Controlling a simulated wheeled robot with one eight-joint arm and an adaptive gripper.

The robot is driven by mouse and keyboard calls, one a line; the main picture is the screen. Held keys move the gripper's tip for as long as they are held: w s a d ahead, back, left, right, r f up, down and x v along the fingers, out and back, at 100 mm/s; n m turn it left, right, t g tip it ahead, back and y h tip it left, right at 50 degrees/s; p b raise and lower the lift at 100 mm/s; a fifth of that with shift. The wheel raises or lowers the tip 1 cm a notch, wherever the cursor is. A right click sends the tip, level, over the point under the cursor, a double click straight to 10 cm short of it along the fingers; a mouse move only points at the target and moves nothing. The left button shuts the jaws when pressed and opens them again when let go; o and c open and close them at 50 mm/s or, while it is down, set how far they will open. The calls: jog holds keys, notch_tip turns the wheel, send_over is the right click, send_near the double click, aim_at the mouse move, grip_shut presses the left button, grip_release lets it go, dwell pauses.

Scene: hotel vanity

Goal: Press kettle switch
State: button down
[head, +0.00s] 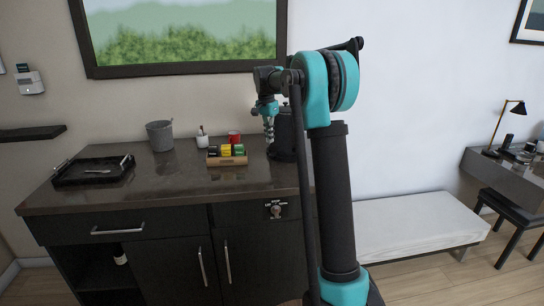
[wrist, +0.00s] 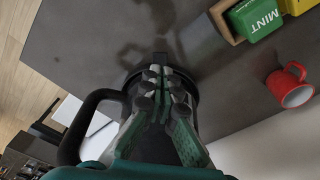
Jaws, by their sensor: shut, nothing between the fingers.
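The black kettle (head: 284,148) stands on the dark counter near its right end. It is partly hidden behind my gripper and arm in the head view. My gripper (head: 269,138) points down with its fingers shut and empty, in front of the kettle in that view. In the wrist view the kettle's curved handle (wrist: 70,148) is at the left, and my green and black fingers (wrist: 160,82) cover most of its body. A small dark tab (wrist: 160,58) shows just beyond the fingertips; I cannot tell whether it is the switch, or whether the fingers touch it.
A wooden tea box (head: 227,159) with colored packets sits left of the kettle, with a red mug (head: 234,136) behind it. A white cup (head: 202,141), a grey bucket (head: 160,136) and a black tray (head: 92,172) stand farther left. The counter's front middle is clear.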

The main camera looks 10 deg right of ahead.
aim_at(271, 155)
jog(key=shift+w+d+f, duration=0.1)
jog(key=shift+f, duration=1.25)
jog(key=shift+w+d+f, duration=0.1)
jog(key=shift+f, duration=1.25)
jog(key=shift+f, duration=0.95)
jog(key=shift+s+a+r, duration=0.3)
jog(key=shift+s+a, duration=0.2)
jog(key=shift+a, duration=0.15)
jog(key=shift+s+a+r, duration=0.25)
jog(key=shift+s+a, duration=0.2)
jog(key=shift+a, duration=0.15)
jog(key=shift+r, duration=0.15)
notch_tip(271, 155, up, 12)
jog(key=shift+s+a, duration=0.35)
jog(key=shift+a, duration=0.1)
jog(key=shift+f, duration=0.2)
